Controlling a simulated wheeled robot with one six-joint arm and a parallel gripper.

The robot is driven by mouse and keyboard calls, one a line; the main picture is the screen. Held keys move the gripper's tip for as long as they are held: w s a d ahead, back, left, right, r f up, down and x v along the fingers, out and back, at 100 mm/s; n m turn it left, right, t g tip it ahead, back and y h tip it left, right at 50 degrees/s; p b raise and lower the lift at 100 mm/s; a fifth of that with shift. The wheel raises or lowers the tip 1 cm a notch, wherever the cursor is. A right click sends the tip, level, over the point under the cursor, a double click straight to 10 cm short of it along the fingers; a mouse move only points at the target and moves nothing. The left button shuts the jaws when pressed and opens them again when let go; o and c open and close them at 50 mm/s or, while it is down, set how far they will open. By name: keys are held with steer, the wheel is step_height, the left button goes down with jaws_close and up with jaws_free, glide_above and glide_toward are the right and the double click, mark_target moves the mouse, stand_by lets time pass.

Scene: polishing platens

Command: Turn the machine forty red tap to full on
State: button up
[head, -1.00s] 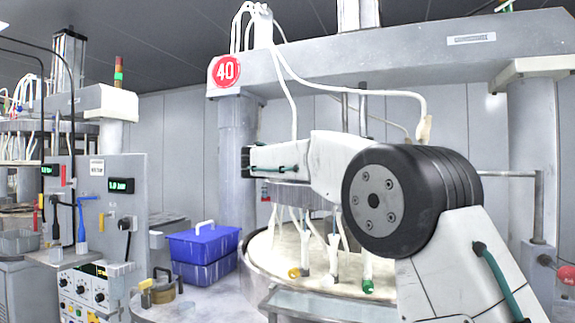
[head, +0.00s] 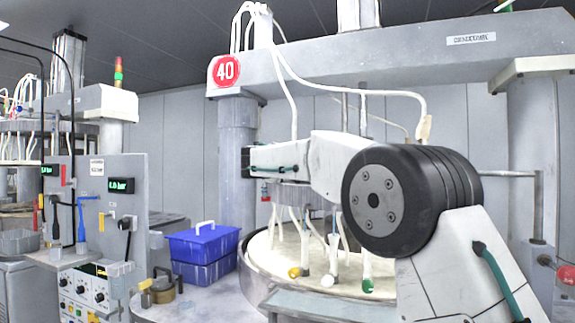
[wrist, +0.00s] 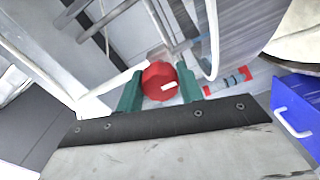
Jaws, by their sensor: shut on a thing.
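The red tap (wrist: 157,75) is a round red knob with a white mark on its face, seen in the wrist view. My gripper (wrist: 160,86) has its two green fingers on either side of the knob and is shut on it. The white mark lies slightly slanted, near level in the picture. In the head view the arm reaches left in front of machine forty, which has a red round 40 sign (head: 226,70). My fingertips and the tap in their grasp cannot be made out there.
A blue lidded box (head: 203,248) stands left of the round platen (head: 257,272). It also shows at the right of the wrist view (wrist: 296,122). White hoses hang around the machine. A grey control panel (head: 100,215) with a green display stands at left. Pipes pass close to the tap.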

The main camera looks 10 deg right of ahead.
steer(key=shift+f, duration=0.2)
steer(key=o, duration=1)
steer(key=shift+r, duration=0.1)
steer(key=shift+s, duration=0.1)
steer(key=v, duration=0.7)
steer(key=shift+s+a, duration=0.2)
steer(key=shift+s, duration=0.05)
